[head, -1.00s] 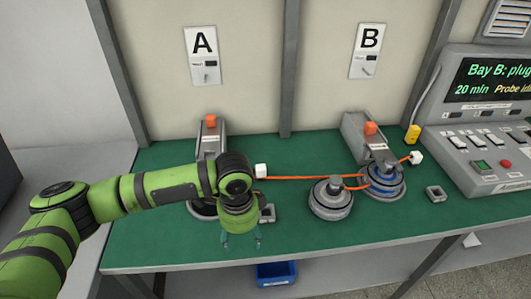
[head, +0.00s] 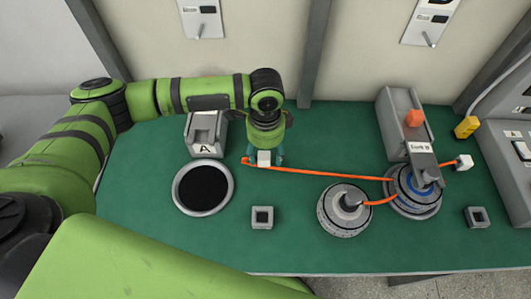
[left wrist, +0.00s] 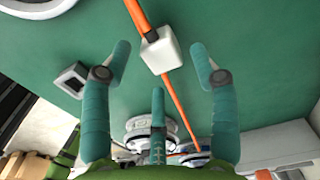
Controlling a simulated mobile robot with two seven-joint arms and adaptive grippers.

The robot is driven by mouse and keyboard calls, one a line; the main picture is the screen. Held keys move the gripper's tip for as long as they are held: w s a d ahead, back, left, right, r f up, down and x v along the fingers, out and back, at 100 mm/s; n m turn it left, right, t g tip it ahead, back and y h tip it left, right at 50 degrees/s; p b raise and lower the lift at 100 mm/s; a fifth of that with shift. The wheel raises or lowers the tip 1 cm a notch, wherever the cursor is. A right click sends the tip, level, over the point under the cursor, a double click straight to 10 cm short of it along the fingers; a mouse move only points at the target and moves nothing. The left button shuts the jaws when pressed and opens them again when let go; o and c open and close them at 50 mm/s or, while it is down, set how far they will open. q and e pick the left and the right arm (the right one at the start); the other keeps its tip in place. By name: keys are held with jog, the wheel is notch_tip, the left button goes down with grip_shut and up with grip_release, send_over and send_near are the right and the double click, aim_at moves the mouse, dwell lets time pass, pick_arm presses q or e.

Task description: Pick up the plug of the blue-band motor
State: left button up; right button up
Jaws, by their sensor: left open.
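The blue-band motor (head: 428,183) sits under the fork of bay B at the right. An orange cable (head: 325,174) runs left from its edge to a white cube plug (head: 264,159) with an orange end, lying on the green bench. My left gripper (head: 266,153) is open, pointing down at this plug. In the left wrist view the plug (left wrist: 158,52) shows between and slightly beyond the open teal fingertips (left wrist: 162,62), apart from them. A second white plug (head: 464,161) lies right of the blue-band motor. The right gripper is not in view.
A grey motor (head: 340,215) stands left of the blue-band motor, with an orange cable running toward it. Bay A has an empty dark ring (head: 203,188). Small square sockets (head: 262,217) (head: 477,216) stand on the bench. A yellow block (head: 466,127) is by bay B.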

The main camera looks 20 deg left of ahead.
aim_at(266, 155)
pick_arm(q)
notch_tip(266, 155, down, 4)
jog(key=shift+w+r+p, duration=0.1)
jog(key=shift+p, duration=0.3)
jog(key=shift+w+f, duration=0.1)
jog(key=shift+f, duration=0.2)
grip_shut()
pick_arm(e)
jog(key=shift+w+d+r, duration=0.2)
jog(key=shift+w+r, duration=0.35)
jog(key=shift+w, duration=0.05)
pick_arm(q)
jog(key=shift+r, duration=0.1)
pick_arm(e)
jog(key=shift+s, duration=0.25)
